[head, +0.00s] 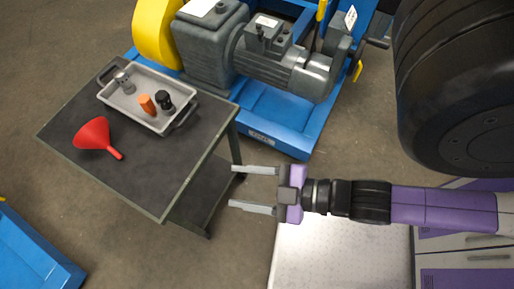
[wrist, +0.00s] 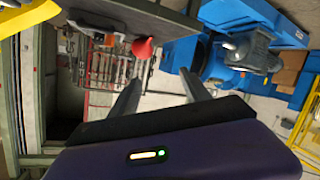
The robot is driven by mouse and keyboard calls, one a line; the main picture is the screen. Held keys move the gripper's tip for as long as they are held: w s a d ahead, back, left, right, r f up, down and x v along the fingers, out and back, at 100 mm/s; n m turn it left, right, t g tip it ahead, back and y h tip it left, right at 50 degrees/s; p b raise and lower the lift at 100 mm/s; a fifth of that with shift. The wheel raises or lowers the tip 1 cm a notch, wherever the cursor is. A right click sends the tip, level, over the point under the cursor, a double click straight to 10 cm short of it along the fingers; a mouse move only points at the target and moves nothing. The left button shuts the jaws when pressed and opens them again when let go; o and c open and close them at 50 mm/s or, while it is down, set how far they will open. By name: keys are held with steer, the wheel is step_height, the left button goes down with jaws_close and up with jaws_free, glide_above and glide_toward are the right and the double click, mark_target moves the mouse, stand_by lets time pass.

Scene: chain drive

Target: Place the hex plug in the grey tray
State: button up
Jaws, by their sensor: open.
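The grey tray (head: 184,91) sits on the dark table at the upper left of the head view. In it are a grey metal fitting (head: 124,84) at the left, an orange cylinder (head: 147,104) and a black knob-like part (head: 164,101). I cannot tell whether one of these is the hex plug; no other candidate shows. My gripper (head: 233,187) is open and empty, off the table's right edge and well apart from the tray. Its two fingers also show in the wrist view (wrist: 161,80), with nothing between them.
A red funnel (head: 93,136) lies on the dark table (head: 150,180) in front of the tray; it also shows in the wrist view (wrist: 143,48). A grey motor and gearbox (head: 265,60) on a blue frame (head: 270,125) stand behind. A large black wheel (head: 460,90) is at upper right.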

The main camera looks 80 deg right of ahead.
steer(key=s+r+m, duration=0.1)
steer(key=m, duration=0.1)
steer(key=s+r+m, duration=0.1)
steer(key=r+m, duration=0.1)
steer(key=m, duration=0.1)
steer(key=shift+s+d+r, duration=0.15)
steer(key=shift+s, duration=0.2)
step_height(320, 180, up, 10)
steer(key=p, duration=0.9)
steer(key=shift+f+p, duration=0.25)
steer(key=shift+p, duration=0.05)
